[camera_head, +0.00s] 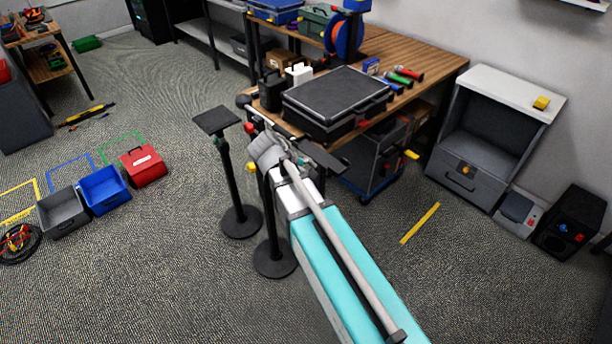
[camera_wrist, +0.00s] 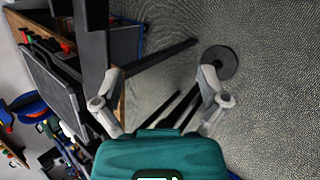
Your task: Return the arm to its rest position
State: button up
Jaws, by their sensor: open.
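My arm (camera_head: 340,245) reaches in teal and grey from the lower right of the head view toward the wooden workbench. Its far end is beside the bench's front corner, where I cannot clearly make out the fingers. In the wrist view my gripper (camera_wrist: 160,78) has its two grey fingers spread wide apart. Nothing is held between them; the carpet and dark stand parts show beyond.
A black case (camera_head: 335,98) lies on the workbench (camera_head: 432,62) close to the arm. Black stands (camera_head: 238,218) rise from the floor just left of the arm. Blue (camera_head: 103,188), grey and red bins sit at left. Open carpet lies between the bins and stands.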

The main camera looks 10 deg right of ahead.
dwell(0.5)
jog(key=s+d+r+m+g+y+p, duration=0.2)
jog(key=s+d+m+y+p, duration=0.1)
jog(key=s+p, duration=0.2)
jog(key=s+d+f+m+y+b, duration=0.2)
jog(key=s+f+m+y+b, duration=0.2)
jog(key=s+f+m+b, duration=0.1)
jog(key=shift+d+f+m, duration=0.3)
jog(key=shift+d+f, duration=0.1)
